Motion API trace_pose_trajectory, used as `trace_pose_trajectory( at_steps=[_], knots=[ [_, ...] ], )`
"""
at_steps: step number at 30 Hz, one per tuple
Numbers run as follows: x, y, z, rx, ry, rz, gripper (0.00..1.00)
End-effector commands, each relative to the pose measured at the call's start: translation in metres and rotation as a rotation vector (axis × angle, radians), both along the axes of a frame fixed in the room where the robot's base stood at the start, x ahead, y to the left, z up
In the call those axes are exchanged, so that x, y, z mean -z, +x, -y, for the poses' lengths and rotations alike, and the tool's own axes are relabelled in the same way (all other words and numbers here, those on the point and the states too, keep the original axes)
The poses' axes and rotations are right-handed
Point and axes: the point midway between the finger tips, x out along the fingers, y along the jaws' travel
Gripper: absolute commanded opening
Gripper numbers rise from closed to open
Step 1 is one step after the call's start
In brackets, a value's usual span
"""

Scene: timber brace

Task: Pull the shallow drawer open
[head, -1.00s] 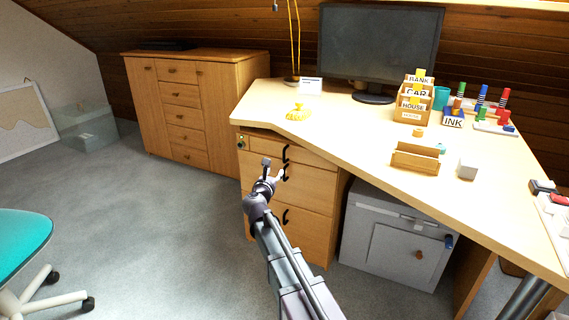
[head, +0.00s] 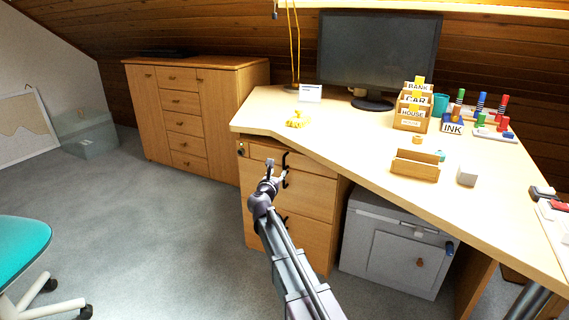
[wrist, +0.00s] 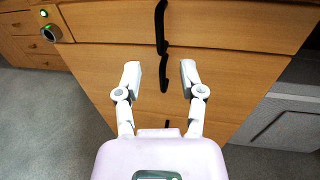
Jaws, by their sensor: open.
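The shallow drawer (head: 265,153) is the thin top front of the wooden pedestal under the desk. It looks closed, flush with the fronts below. Its black curved handle (head: 286,161) shows upright in the head view, and also at the top of the wrist view (wrist: 160,27). My gripper (head: 277,172) is in front of the pedestal, open and empty. In the wrist view its two white fingers (wrist: 160,73) point at the fronts, with the second drawer's handle (wrist: 164,72) between them in the picture. The top handle lies beyond the fingertips. I cannot tell the exact gap.
A lock with a green light (wrist: 47,33) sits at the pedestal's upper left. The desk top (head: 345,135) overhangs the drawers. A grey cabinet (head: 395,245) stands right of the pedestal. A teal chair (head: 22,240) is at the left. Floor between chair and pedestal is clear.

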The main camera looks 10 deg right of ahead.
Motion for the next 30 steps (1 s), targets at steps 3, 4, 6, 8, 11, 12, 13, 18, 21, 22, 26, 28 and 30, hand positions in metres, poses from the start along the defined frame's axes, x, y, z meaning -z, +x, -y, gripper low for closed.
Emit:
trace_pose_trajectory(
  at_steps=[3,4,6,8,11,12,13,18,21,22,26,28,30],
  knots=[
    [0.000,0.021,0.008,0.001,0.000,0.000,0.51],
    [0.000,0.025,0.010,0.001,0.000,0.000,0.51],
    [0.000,0.035,0.015,0.001,0.000,0.000,0.51],
    [0.000,0.043,0.018,0.001,0.000,0.000,0.51],
    [0.000,0.057,0.025,0.000,0.000,0.000,0.51],
    [0.000,0.061,0.027,0.000,0.000,0.000,0.51],
    [0.000,0.064,0.029,0.000,0.000,0.000,0.51],
    [0.000,0.078,0.035,0.000,0.000,0.000,0.51],
    [0.000,0.082,0.037,0.000,0.000,0.000,0.51],
    [0.000,0.083,0.038,0.000,0.000,0.000,0.51],
    [0.000,0.084,0.039,0.000,0.000,0.000,0.51],
    [0.000,0.084,0.039,0.000,0.000,0.000,0.51],
    [0.000,0.084,0.039,0.000,0.000,0.000,0.51]
  ],
)
